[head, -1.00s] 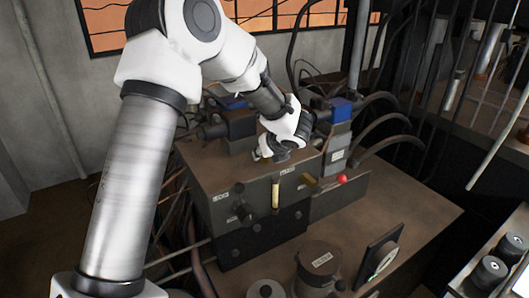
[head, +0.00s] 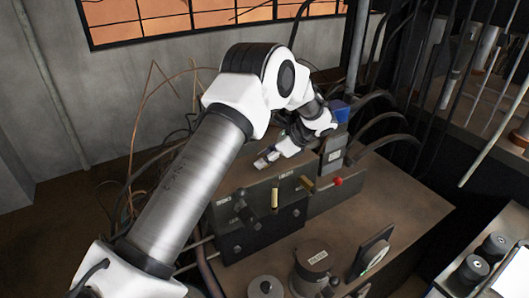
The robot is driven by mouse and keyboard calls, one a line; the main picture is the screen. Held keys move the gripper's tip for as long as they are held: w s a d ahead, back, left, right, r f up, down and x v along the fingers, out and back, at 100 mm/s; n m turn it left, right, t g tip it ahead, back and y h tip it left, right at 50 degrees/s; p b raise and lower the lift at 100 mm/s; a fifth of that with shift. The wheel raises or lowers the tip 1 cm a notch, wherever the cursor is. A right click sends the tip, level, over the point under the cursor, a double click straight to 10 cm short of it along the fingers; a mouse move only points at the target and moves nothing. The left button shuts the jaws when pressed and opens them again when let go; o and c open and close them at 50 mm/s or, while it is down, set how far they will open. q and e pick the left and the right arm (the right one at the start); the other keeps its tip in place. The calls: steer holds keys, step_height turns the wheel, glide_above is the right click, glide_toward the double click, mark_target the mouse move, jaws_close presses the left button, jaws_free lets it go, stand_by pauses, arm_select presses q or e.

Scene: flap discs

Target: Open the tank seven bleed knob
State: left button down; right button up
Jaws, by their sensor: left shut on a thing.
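My left gripper (head: 266,158) is at the top of the dark valve block (head: 255,225), towards its back edge. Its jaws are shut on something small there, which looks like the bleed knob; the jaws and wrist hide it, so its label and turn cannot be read. The block's front has a black knob (head: 240,198) at the left, an upright yellow gauge strip (head: 275,199), a brass-coloured piece (head: 307,183) and a red ball knob (head: 338,181) to the right. My right gripper is not in view.
A labelled round canister (head: 312,262) and a tilted dial (head: 375,262) stand in front of the block. Blue-topped valves (head: 340,111) and hoses crowd the back right. The brown bench top (head: 400,205) is clear at the right.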

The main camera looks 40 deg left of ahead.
arm_select(q)
steer(key=shift+w+r+n+g+h+p, duration=0.1)
steer(key=shift+r+n+g+h+p, duration=0.1)
steer(key=shift+n+g+h+p, duration=0.5)
steer(key=shift+n+y+b, duration=0.3)
steer(key=c, duration=0.8)
jaws_free()
steer(key=shift+f, duration=0.1)
steer(key=v, duration=1.2)
